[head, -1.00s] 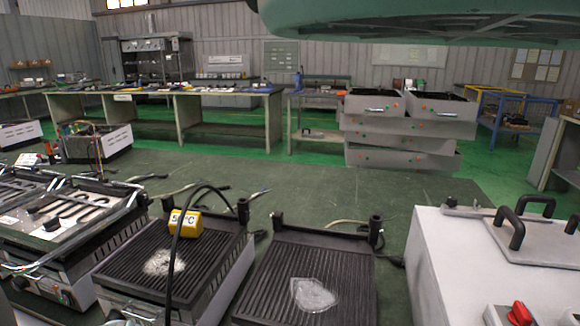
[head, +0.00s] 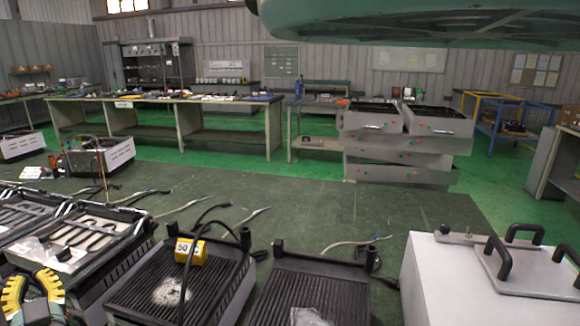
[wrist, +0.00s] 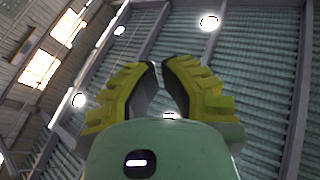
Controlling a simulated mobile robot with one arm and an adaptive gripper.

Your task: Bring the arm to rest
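My gripper (head: 34,284) shows at the lower left of the head view, in front of the grill units. Its yellow-and-black fingers point up and stand apart. In the wrist view its fingers (wrist: 159,66) lean towards each other with a narrow gap between the tips. Nothing is between them, and only the ceiling lies beyond. A grill with exposed heating elements (head: 77,238) stands just behind my gripper, with no clear contact. A yellow temperature gauge (head: 191,251) sits on the ribbed grill plate (head: 210,278) to the right.
Another ribbed plate (head: 325,284) and a white box with black handles (head: 440,270) stand at the front right. Loose cables lie behind the grills on the green table (head: 300,210). Stacked metal units (head: 400,146) and a long workbench (head: 165,105) are farther back.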

